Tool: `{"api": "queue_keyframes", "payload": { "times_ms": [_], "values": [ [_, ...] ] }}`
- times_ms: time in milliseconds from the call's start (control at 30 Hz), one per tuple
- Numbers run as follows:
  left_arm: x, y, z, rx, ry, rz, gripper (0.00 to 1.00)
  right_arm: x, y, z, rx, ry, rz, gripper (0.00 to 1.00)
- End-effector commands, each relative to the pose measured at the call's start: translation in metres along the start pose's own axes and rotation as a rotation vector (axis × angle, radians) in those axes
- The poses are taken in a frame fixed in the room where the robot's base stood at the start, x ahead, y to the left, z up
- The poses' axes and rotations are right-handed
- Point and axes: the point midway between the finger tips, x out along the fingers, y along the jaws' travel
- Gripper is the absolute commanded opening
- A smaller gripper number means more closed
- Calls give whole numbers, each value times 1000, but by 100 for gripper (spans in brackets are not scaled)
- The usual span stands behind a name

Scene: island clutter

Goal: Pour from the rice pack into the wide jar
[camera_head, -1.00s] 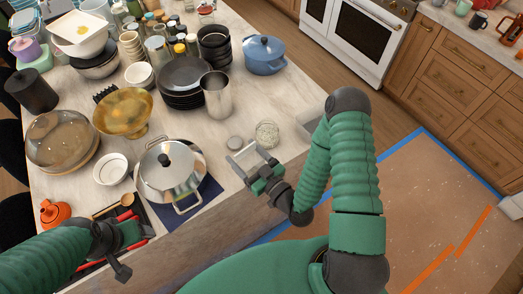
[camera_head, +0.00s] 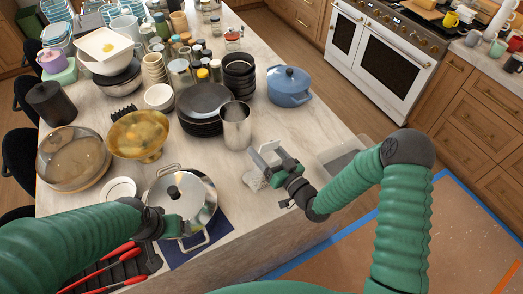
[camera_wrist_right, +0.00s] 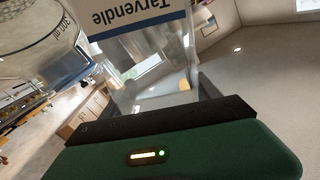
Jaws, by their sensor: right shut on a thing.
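My right gripper (camera_head: 277,165) is shut on a clear pack, which I take to be the rice pack. In the right wrist view the rice pack (camera_wrist_right: 150,70) is transparent, with a white and blue label reading upside down. A clear round vessel with printed markings, probably the wide jar (camera_wrist_right: 45,40), is beside it in that view. In the head view a pale, grainy patch (camera_head: 254,182) shows just below the right gripper; I cannot tell whether it is the jar. My left gripper (camera_head: 168,226) is by the lidded steel pot; its fingers are unclear.
The steel pot (camera_head: 202,210) stands on a dark blue mat. A steel cup (camera_head: 237,128), black plates (camera_head: 204,100) and a blue pot (camera_head: 289,90) are behind the right gripper. A gold bowl (camera_head: 140,130) is farther left. Bare counter (camera_head: 310,128) lies right of the cup.

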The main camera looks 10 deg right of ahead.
Motion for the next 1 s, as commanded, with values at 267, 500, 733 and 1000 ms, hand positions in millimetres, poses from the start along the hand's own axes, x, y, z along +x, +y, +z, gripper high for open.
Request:
{"api": "queue_keyframes", "payload": {
  "times_ms": [267, 500, 733, 1000],
  "values": [
    [1, 0, 0, 1, 0, 0, 74, 0, -3, 0, -12, 1, -2, 3],
    [1, 0, 0, 0, 0, 0, 74, 1, -3, 0, -9, 0, -1, 3],
    [5, 0, 1, 0, 0, 0, 74, 0, 8, 2, 125, 0, -1, 3],
    [4, 0, 1, 1, 0, 0, 74, 0, 8, 1, 136, -1, -2, 3]
  ]
}}
